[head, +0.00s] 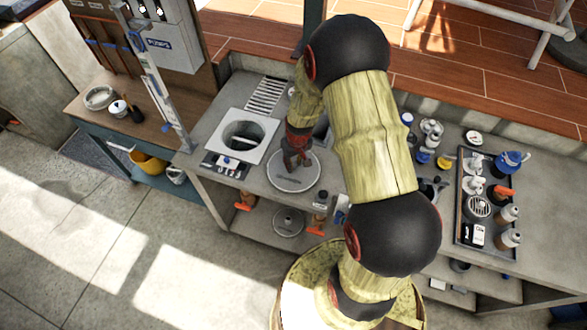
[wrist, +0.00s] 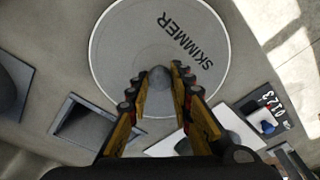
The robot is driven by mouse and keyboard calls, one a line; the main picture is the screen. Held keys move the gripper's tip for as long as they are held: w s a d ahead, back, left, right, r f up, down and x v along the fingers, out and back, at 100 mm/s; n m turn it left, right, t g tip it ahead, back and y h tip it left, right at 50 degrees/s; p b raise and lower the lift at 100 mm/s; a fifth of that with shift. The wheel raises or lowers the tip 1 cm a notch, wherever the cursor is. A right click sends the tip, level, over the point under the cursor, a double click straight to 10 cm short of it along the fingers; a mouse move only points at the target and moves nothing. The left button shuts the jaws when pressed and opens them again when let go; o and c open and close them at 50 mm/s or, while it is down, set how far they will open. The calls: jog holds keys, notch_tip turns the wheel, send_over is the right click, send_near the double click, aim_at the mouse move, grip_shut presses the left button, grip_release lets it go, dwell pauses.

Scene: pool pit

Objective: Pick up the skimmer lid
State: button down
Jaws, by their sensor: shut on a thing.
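The skimmer lid (head: 283,180) is a round, pale grey disc at the middle of the grey counter in the head view. In the wrist view the lid (wrist: 120,45) shows dark lettering reading SKIMMER and a small round knob (wrist: 160,76). My gripper (head: 293,163) is over the lid in the head view. In the wrist view my gripper (wrist: 159,80) has its two fingertips on either side of the knob, shut on it. I cannot tell whether the lid touches the counter.
A square white frame with a round opening (head: 216,136) is left of the lid. A number plate (head: 227,166) lies in front of it. A dark tray (head: 460,233) with bottles stands at the right. Another round lid (head: 288,222) sits on the shelf below.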

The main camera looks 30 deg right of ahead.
jog(key=shift+r, duration=0.15)
jog(key=shift+r, duration=0.6)
jog(key=s+a+r, duration=0.5)
jog(key=s+r, duration=0.6)
jog(key=s, duration=0.2)
jog(key=shift+r+p, duration=0.25)
jog(key=shift+p, duration=0.1)
jog(key=shift+s+d, duration=0.1)
